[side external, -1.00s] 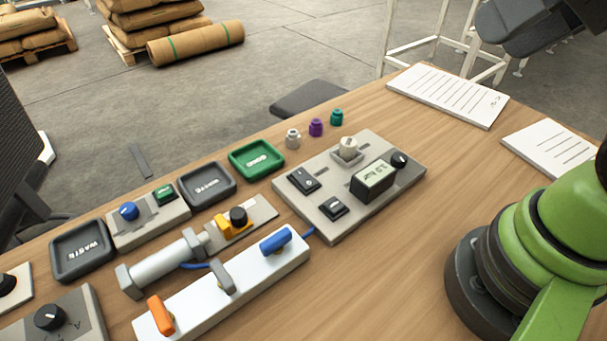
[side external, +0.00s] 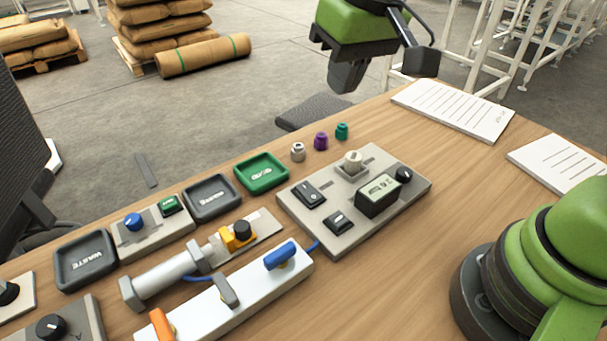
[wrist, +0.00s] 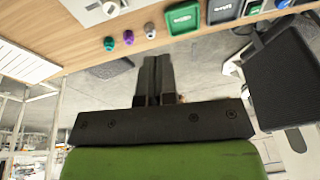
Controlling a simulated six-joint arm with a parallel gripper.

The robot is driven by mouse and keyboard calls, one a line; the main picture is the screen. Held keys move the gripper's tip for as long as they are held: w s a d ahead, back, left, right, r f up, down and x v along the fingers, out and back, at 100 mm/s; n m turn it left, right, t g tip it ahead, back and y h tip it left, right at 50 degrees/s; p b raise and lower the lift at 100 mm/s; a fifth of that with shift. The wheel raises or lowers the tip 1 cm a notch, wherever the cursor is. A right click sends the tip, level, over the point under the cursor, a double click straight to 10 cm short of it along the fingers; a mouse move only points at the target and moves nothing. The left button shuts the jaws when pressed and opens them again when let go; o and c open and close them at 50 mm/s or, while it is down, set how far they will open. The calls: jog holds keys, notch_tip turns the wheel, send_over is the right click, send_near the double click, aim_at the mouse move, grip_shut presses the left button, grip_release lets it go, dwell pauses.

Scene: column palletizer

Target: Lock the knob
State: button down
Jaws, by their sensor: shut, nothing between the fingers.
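Several knobs show in the side view, and I cannot tell which one the task means. A black knob (side external: 404,174) sits on the grey panel (side external: 340,232) with a display. Another black knob (side external: 243,229) stands on a yellow piece beside the grey cylinder. A blue knob (side external: 133,221) is on a small grey box, and a dark knob (side external: 50,326) is on the front-left panel. My gripper (side external: 345,86) is high beyond the table's back edge, away from all knobs. In the wrist view my gripper (wrist: 156,60) is shut and empty.
Grey, purple and green small pieces (side external: 321,141) stand behind the panel. A green tray (side external: 261,173) and dark trays (side external: 210,198) line the back edge. A white block (side external: 240,300) with blue and orange handles lies in front. Papers (side external: 455,110) lie at right.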

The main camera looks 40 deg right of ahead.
jog(key=n+g, duration=0.1)
send_over(307, 190)
jog(key=s, duration=0.1)
notch_tip(307, 190, down, 6)
jog(key=shift+s+h, duration=0.1)
jog(key=shift+h, duration=0.2)
jog(key=f, duration=0.4)
jog(key=w+f, duration=0.1)
jog(key=f, duration=0.4)
jog(key=w+f, duration=0.1)
jog(key=f, duration=0.3)
jog(key=shift+w+f, duration=0.1)
jog(key=shift+f, duration=0.3)
jog(key=shift+f, duration=0.25)
jog(key=shift+s+r, duration=0.3)
jog(key=shift+s, duration=0.4)
